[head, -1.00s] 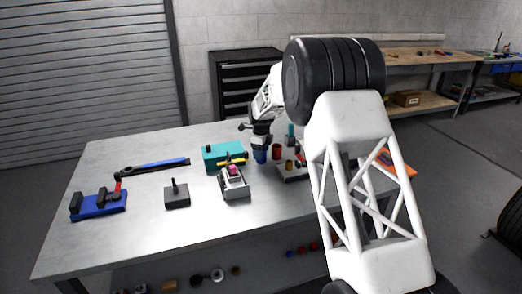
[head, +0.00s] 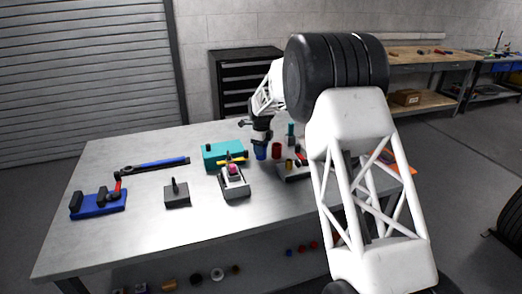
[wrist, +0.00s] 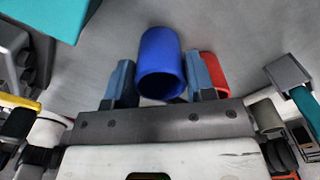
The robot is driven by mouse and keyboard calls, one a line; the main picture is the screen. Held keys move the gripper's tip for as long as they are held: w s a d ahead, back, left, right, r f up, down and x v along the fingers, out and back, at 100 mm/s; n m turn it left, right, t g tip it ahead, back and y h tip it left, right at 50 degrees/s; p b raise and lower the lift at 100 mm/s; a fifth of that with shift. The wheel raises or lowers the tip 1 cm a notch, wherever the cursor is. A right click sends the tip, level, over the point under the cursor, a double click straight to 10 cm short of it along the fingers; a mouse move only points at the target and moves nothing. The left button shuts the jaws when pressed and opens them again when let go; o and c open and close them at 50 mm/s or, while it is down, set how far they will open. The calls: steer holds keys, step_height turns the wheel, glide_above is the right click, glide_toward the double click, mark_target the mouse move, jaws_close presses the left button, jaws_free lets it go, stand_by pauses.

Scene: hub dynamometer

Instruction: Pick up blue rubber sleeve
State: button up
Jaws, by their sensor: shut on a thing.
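The blue rubber sleeve (head: 261,153) hangs beneath my gripper (head: 261,145) near the back middle of the steel table. In the wrist view the blue sleeve (wrist: 160,55) is a hollow tube between the two blue-grey fingertips of my gripper (wrist: 160,84). The fingers are shut on its two sides. Its open end faces the camera. Whether its far end touches the table I cannot tell.
A red cylinder (head: 277,150) stands close on the right; in the wrist view the red cylinder (wrist: 213,70) is partly behind the right finger. A teal box (head: 222,155) lies left, a grey fixture (head: 234,185) in front.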

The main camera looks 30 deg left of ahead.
step_height(320, 180, up, 7)
steer(key=shift+f, duration=0.2)
stand_by(1.1)
stand_by(0.4)
